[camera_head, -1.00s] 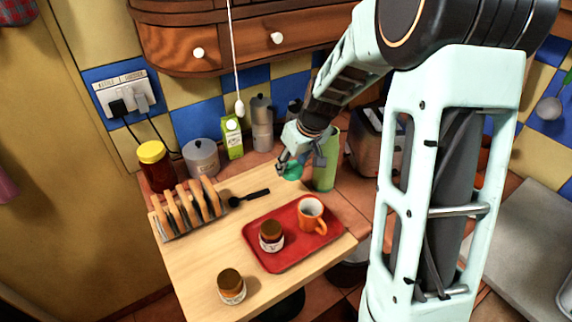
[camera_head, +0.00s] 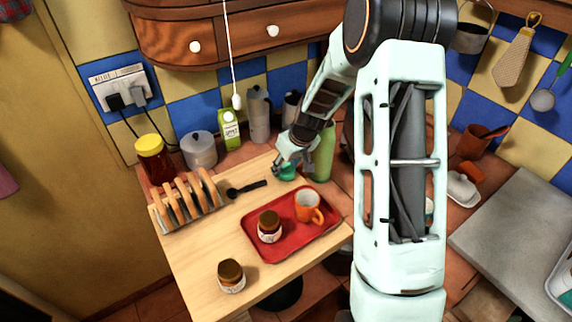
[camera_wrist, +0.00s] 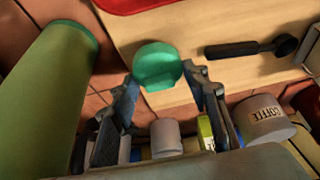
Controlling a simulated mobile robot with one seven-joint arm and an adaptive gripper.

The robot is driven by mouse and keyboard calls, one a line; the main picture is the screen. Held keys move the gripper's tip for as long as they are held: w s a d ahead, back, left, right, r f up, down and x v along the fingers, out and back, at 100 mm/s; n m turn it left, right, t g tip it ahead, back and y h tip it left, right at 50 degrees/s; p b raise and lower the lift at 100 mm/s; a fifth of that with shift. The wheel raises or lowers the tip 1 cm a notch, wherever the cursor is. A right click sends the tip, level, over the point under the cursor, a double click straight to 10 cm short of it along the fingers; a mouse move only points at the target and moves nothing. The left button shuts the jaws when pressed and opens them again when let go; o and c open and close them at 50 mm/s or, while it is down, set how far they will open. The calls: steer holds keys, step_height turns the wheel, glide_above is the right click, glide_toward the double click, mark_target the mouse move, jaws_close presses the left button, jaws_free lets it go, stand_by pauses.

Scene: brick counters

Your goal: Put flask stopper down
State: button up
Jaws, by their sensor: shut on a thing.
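The flask stopper (camera_head: 287,173) is a small green cap. My gripper (camera_head: 283,165) is shut on it, over the far right corner of the wooden board (camera_head: 205,265). In the wrist view the stopper (camera_wrist: 157,66) sits between the two fingertips (camera_wrist: 160,76), with the board's edge behind it. I cannot tell whether the stopper touches the board. The tall green flask (camera_head: 322,157) stands upright just right of my gripper; it fills the left of the wrist view (camera_wrist: 45,85).
A red tray (camera_head: 268,250) with a jar (camera_head: 269,227) and an orange mug (camera_head: 307,206) lies in front. A black spoon (camera_head: 247,188) and toast rack (camera_head: 187,202) are left. A carton (camera_head: 229,130) and canister (camera_head: 199,150) stand behind. Bare board shows between spoon and tray.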

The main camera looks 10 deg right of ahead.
steer(key=shift+f, duration=0.15)
steer(key=o, duration=1.1)
steer(key=shift+c, duration=0.2)
steer(key=shift+r, duration=0.4)
steer(key=b+v, duration=0.1)
steer(key=v, duration=1)
steer(key=shift+s+r, duration=0.2)
steer(key=shift+r, duration=0.05)
